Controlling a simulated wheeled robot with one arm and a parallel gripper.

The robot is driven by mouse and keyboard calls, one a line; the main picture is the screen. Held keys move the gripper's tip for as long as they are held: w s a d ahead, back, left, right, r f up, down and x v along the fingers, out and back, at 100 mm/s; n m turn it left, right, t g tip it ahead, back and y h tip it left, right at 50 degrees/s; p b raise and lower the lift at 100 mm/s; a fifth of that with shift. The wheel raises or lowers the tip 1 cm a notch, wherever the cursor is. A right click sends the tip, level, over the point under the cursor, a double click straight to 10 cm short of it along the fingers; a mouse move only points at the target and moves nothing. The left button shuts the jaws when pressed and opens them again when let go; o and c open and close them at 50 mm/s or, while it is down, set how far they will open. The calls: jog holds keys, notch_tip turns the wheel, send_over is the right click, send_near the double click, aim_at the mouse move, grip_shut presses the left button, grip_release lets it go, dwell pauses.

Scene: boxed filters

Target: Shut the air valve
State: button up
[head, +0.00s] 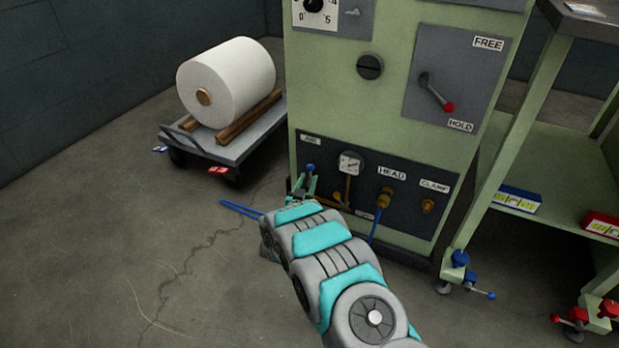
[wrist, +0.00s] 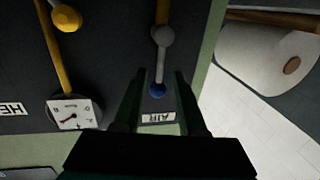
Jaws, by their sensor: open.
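The air valve has a grey lever (wrist: 160,62) with a blue knob (wrist: 157,90) at its end, next to the AIR label (wrist: 158,117). In the wrist view the lever runs roughly in line with the yellow pipe (wrist: 162,12). In the head view the blue knob (head: 310,168) shows just above my gripper (head: 304,187), below the AIR label (head: 311,139). My gripper (wrist: 159,74) is open, with one finger on each side of the knob in the wrist view. I cannot tell whether a finger touches it. My arm hides part of the panel's lower left.
A pressure gauge (head: 349,163) and HEAD and CLAMP fittings (head: 427,206) sit beside the valve. A FREE/HOLD lever (head: 436,93) is higher up. A cart (head: 242,140) with a white roll (head: 228,78) stands left; a green rack (head: 560,165) stands right. Floor at left is mostly clear.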

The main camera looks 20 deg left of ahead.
jog(key=shift+w+a, duration=0.1)
jog(key=shift+w, duration=0.95)
jog(key=shift+c, duration=0.3)
grip_shut()
dwell(0.4)
